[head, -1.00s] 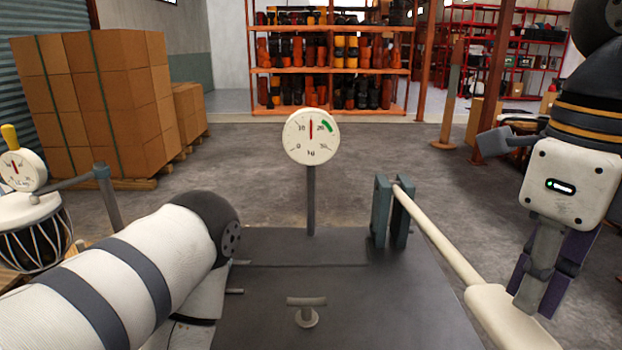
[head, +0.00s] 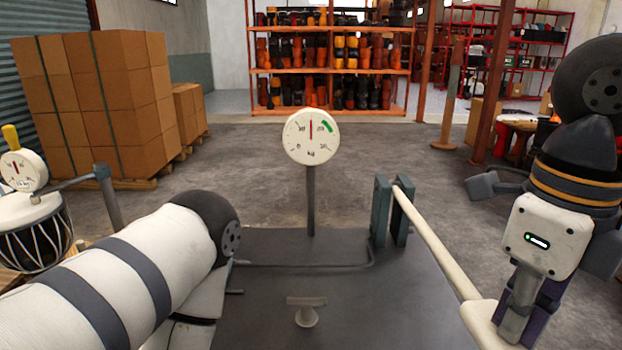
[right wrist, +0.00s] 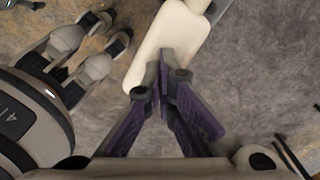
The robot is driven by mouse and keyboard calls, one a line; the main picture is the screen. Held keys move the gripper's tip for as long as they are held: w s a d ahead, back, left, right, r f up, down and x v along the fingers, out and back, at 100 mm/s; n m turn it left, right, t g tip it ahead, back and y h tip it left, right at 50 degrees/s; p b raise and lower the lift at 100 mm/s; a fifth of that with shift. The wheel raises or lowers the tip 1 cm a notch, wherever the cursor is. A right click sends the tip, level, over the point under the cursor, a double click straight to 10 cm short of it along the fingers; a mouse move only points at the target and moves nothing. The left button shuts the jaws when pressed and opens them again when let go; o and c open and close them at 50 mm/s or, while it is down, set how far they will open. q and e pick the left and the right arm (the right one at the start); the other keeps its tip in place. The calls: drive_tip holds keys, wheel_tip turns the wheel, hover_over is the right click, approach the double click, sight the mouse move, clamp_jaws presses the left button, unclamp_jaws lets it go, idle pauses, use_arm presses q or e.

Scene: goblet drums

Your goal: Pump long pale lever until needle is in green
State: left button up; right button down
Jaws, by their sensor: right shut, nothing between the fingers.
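The long pale lever (head: 440,245) runs from a green-grey bracket (head: 381,212) toward the lower right, ending in a wide paddle (head: 482,318). The paddle also shows in the right wrist view (right wrist: 160,40). The round white gauge (head: 300,152) stands on a post behind the plate. Its red needle (head: 311,129) points about straight up, left of the green band (head: 327,126). My right gripper (head: 508,338) is shut and empty, its fingertips over the paddle (right wrist: 165,60); I cannot tell whether they touch. My left arm shows, but its gripper is not in view.
A dark plate (head: 330,305) carries a small pale T-shaped knob (head: 306,310). At left are a drum (head: 38,238) and a second gauge (head: 22,170). Stacked boxes (head: 100,100) and a drum shelf (head: 330,70) stand behind. The floor beyond the plate is open.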

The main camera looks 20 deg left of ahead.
wheel_tip(320, 180, down, 14)
drive_tip(key=r, duration=1.8)
drive_tip(key=shift+s+d+r, duration=0.1)
drive_tip(key=shift+s+r, duration=0.1)
drive_tip(key=shift+r, duration=0.05)
wheel_tip(320, 180, up, 5)
drive_tip(key=shift+f, duration=0.1)
idle(0.3)
